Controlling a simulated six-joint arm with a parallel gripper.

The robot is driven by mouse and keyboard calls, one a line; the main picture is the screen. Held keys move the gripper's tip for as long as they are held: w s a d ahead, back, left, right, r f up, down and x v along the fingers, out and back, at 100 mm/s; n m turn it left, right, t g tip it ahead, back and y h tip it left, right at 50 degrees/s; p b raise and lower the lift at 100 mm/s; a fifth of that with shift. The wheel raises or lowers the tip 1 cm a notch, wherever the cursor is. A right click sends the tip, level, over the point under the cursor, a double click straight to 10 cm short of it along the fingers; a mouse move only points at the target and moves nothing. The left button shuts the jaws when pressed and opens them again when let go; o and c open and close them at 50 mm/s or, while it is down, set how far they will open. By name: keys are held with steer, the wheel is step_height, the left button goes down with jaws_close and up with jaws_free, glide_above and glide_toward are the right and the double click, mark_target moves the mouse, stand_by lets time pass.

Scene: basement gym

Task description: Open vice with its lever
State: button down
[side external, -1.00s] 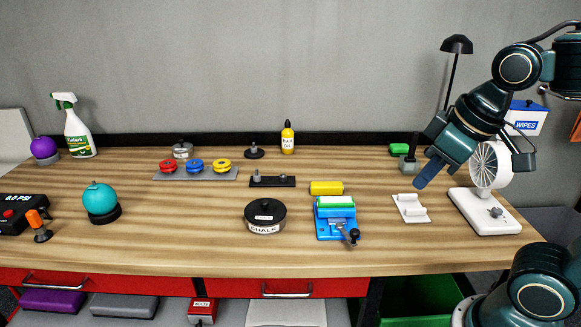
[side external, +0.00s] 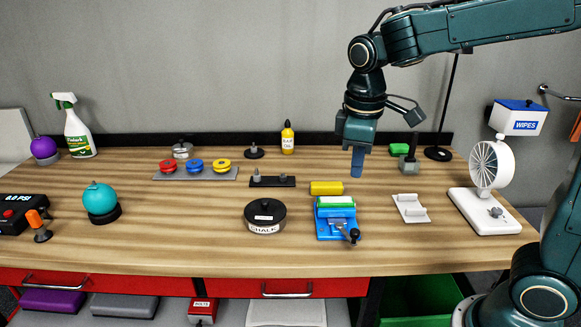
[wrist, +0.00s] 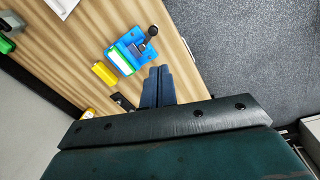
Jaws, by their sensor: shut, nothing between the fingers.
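The blue vice (side external: 333,227) sits near the front edge of the bench, right of the chalk tin. A green and white piece (side external: 335,207) lies between its jaws. Its lever, a grey bar with a black knob (side external: 354,234), points toward the front right. In the wrist view the vice (wrist: 118,62) is above and left of my fingers, with the lever knob (wrist: 153,31) at its upper right. My gripper (side external: 356,176) is shut and empty, pointing down above the bench, behind and slightly right of the vice, apart from it. Its blue fingers (wrist: 158,72) are together in the wrist view.
A yellow block (side external: 326,188) lies just behind the vice. The chalk tin (side external: 265,216) stands to its left, a white cradle (side external: 410,208) to its right. A fan (side external: 488,185) stands further right. Bare wood lies between the vice and the front edge.

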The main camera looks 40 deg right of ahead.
steer(key=w+a+f+n+g, duration=0.2)
steer(key=w+f+n, duration=0.1)
steer(key=w+f, duration=0.4)
steer(key=shift+w+a+f+g+h, duration=0.25)
steer(key=shift+w+f+g+h, duration=0.05)
steer(key=shift+w+g+h, duration=0.1)
steer(key=shift+f, duration=0.1)
steer(key=x, duration=0.6)
steer(key=s+d+x, duration=0.1)
steer(key=x, duration=0.3)
steer(key=shift+s, duration=0.1)
steer(key=shift+s+d, duration=0.75)
steer(key=shift+s, duration=0.15)
